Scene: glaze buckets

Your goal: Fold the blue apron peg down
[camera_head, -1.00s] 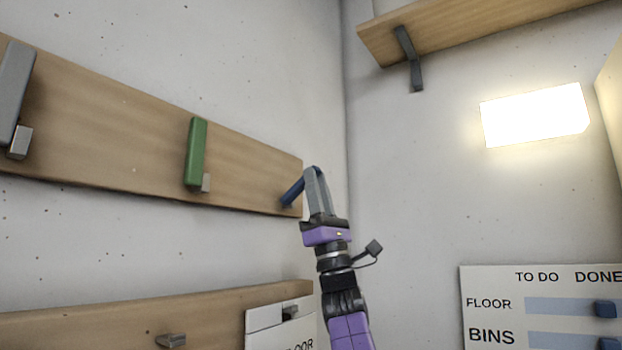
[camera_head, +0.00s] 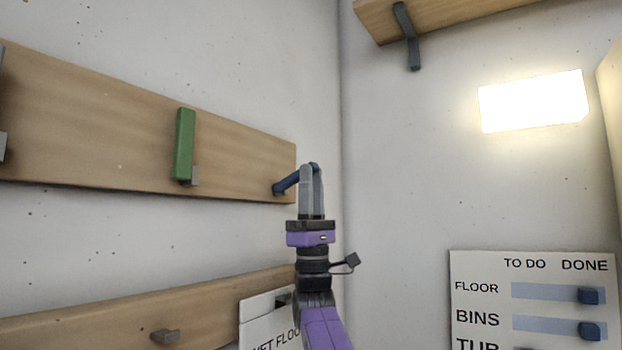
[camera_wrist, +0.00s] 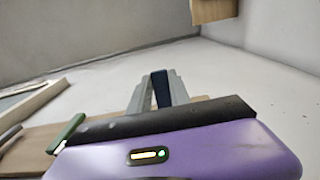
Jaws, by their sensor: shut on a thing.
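The blue apron peg (camera_head: 287,183) sticks out from the right end of the wooden wall board (camera_head: 90,120), slanting outward and up to the right in the head view. My gripper (camera_head: 312,168) is shut on the peg's outer end, and its fingers hide part of it. In the wrist view the blue peg (camera_wrist: 160,88) shows between the two grey fingers of my gripper (camera_wrist: 158,78).
A green peg (camera_head: 184,145) stands upright on the same board, to the left. A lower board (camera_head: 110,318) with a grey hook (camera_head: 165,337) lies below. A TO DO/DONE board (camera_head: 530,300) hangs at right. A shelf with a bracket (camera_head: 407,35) is above.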

